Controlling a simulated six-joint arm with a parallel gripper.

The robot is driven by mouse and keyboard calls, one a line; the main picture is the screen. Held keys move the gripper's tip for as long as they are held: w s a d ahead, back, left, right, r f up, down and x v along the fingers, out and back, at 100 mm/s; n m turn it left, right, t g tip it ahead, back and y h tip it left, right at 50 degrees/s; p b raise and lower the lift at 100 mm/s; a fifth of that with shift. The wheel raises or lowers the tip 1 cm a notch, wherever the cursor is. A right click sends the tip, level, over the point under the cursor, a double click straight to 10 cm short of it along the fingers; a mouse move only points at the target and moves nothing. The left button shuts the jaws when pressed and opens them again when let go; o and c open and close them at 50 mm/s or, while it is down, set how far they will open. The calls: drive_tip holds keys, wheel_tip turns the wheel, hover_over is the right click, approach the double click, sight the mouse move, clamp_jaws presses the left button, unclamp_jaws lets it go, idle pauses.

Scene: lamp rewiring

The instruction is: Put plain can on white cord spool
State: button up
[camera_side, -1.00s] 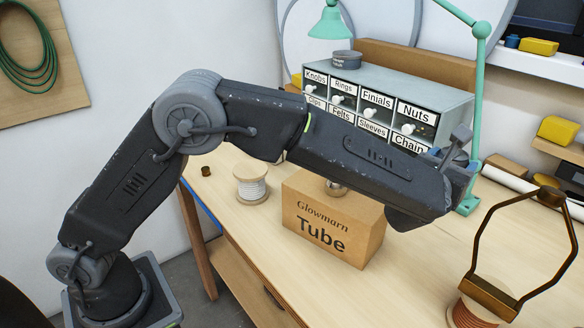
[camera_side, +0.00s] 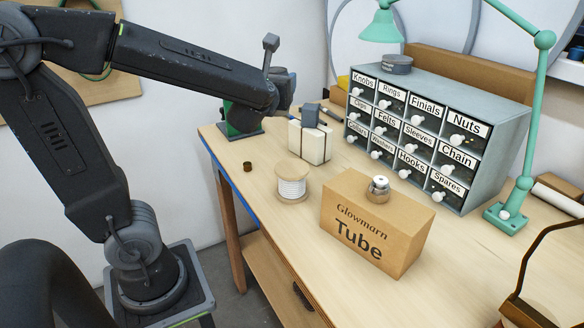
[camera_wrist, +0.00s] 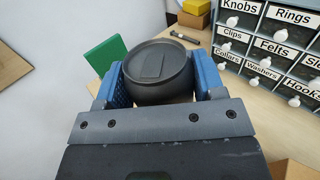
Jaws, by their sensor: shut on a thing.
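My gripper (camera_wrist: 162,75) is shut on a plain dark grey can (camera_wrist: 157,66), one blue finger on each side of it. In the side view my arm's end is at upper left centre, above the back left of the bench; the can cannot be made out there. The white cord spool (camera_side: 292,183) stands upright on the bench, below and slightly right of my arm's end in the picture. Its top is bare. The spool cannot be made out in the wrist view.
A Glowmarn Tube box (camera_side: 365,228) with a small metal piece (camera_side: 378,189) on top stands right of the spool. A strapped cream box (camera_side: 314,143), a small brown cylinder (camera_side: 247,167) and a labelled drawer cabinet (camera_side: 500,140) stand around. A green lamp (camera_side: 525,140) is at right.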

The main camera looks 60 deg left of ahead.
drive_tip(key=s+a+n+g+y, duration=0.1)
drive_tip(key=s+a, duration=0.2)
drive_tip(key=s, duration=0.3)
hover_over(292, 168)
drive_tip(key=shift+g, duration=0.3)
drive_tip(key=shift+f, duration=6.05)
drive_tip(key=shift+f, duration=0.15)
drive_tip(key=o, duration=1)
